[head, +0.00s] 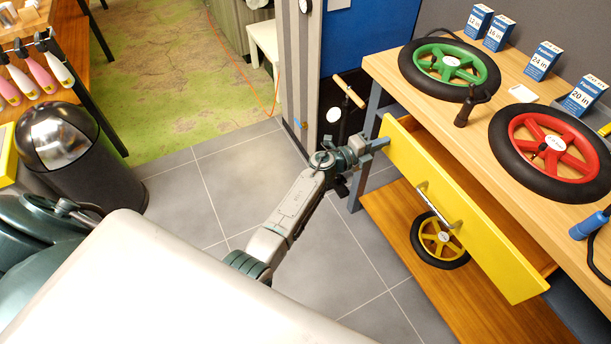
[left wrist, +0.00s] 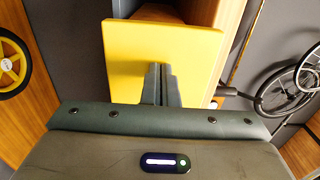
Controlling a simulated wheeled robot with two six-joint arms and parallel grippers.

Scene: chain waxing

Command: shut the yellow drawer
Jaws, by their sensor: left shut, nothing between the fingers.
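The yellow drawer (head: 458,213) is pulled out from the front of the wooden workbench in the head view. Its yellow front carries a metal bar handle (head: 438,204), and its open inside shows behind the front. My left gripper (head: 384,143) is shut and empty at the left end of the drawer front. In the left wrist view the shut fingers (left wrist: 160,78) point at the yellow drawer front (left wrist: 160,45); I cannot tell whether they touch it. My right gripper is not in view.
The workbench top (head: 490,118) holds a green-rimmed wheel (head: 449,63), a red-rimmed wheel (head: 553,143) and several blue boxes. A lower shelf (head: 400,222) bears a yellow wheel (head: 428,242). A black bin (head: 75,155) stands at the left. Grey floor tiles between are clear.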

